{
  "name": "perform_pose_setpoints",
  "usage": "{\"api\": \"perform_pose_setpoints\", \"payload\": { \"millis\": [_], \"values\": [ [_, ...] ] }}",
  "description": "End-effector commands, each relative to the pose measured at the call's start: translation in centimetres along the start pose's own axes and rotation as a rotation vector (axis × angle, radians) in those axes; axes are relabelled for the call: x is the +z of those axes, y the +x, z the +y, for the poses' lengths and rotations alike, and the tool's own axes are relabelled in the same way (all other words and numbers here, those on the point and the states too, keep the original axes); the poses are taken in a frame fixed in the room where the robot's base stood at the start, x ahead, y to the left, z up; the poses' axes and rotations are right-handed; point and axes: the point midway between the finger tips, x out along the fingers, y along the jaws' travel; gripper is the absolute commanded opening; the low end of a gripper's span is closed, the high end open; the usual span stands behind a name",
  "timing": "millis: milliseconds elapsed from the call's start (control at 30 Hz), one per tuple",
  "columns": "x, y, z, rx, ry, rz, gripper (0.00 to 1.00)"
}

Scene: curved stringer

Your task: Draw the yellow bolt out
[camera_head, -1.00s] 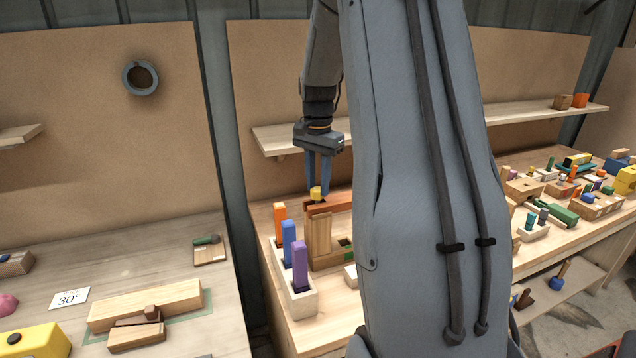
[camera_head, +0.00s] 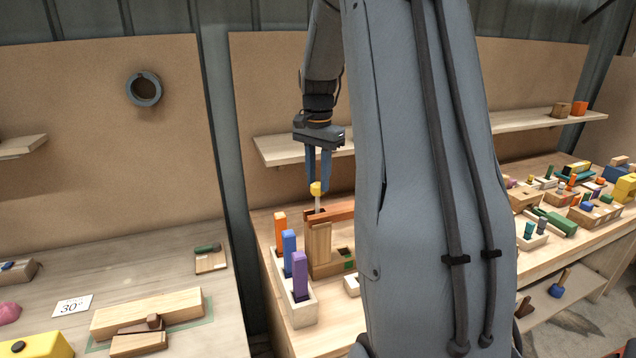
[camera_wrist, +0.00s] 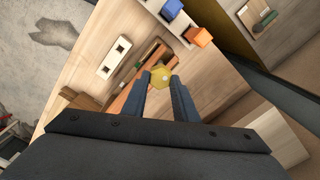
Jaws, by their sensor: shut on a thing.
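The yellow bolt (camera_head: 316,189) has a yellow head and a pale shank that shows below it. The shank stands upright over the top of a wooden post (camera_head: 319,243) with a reddish-brown bar (camera_head: 335,213) across it. I cannot tell whether the shank's lower end is still inside. My gripper (camera_head: 318,187) points down and is shut on the yellow head. In the wrist view the yellow head (camera_wrist: 160,76) sits between the two blue-grey fingertips.
A pale rack (camera_head: 299,307) with orange, blue and purple upright blocks stands just left of the post. A shelf (camera_head: 278,150) runs along the wall behind. A separate bench with wooden pieces (camera_head: 150,310) lies to the left. My arm hides the bench's middle.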

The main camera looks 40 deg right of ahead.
Motion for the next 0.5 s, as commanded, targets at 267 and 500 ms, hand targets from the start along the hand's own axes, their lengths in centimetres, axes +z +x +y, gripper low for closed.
{"api": "perform_pose_setpoints", "payload": {
  "millis": [267, 500],
  "values": [
    [0.0, -1.3, 0.0, -0.001, 0.0, 0.0, 0.0],
    [0.0, -2.4, 0.0, -0.001, 0.0, 0.001, 0.0]
  ]
}}
